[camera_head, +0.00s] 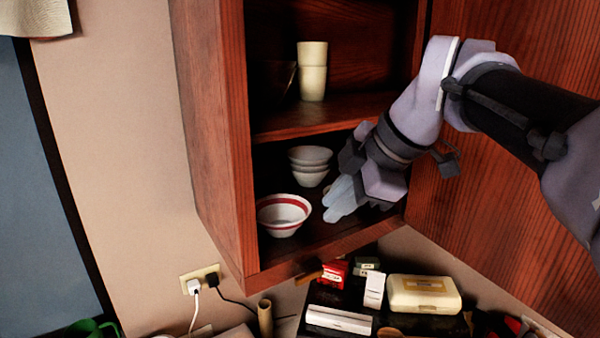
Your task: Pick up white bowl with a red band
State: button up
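The white bowl with a red band (283,213) sits upright on the lower shelf of the open cabinet, near its front left. My gripper (338,200) reaches into the cabinet from the right, with its pale fingers just right of the bowl. The fingertips look apart from the bowl, with a small gap between. The fingers overlap in this view, so I cannot tell how far they are spread. No object shows between them.
Stacked white bowls (310,160) stand behind the banded bowl. The cabinet's left wall (222,130) is close to the bowl. Below are a cream box (424,294) and a wall socket (200,278).

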aim_at(286, 227)
notch_tip(286, 227, up, 4)
jog(key=w+a+n+p, duration=0.1)
jog(key=n, duration=0.1)
jog(key=p+x, duration=0.1)
jog(key=x, duration=1.7)
jog(key=shift+w+a+p, duration=0.2)
jog(key=shift+p, duration=0.1)
jog(key=shift+s+d+r, duration=0.1)
grip_shut()
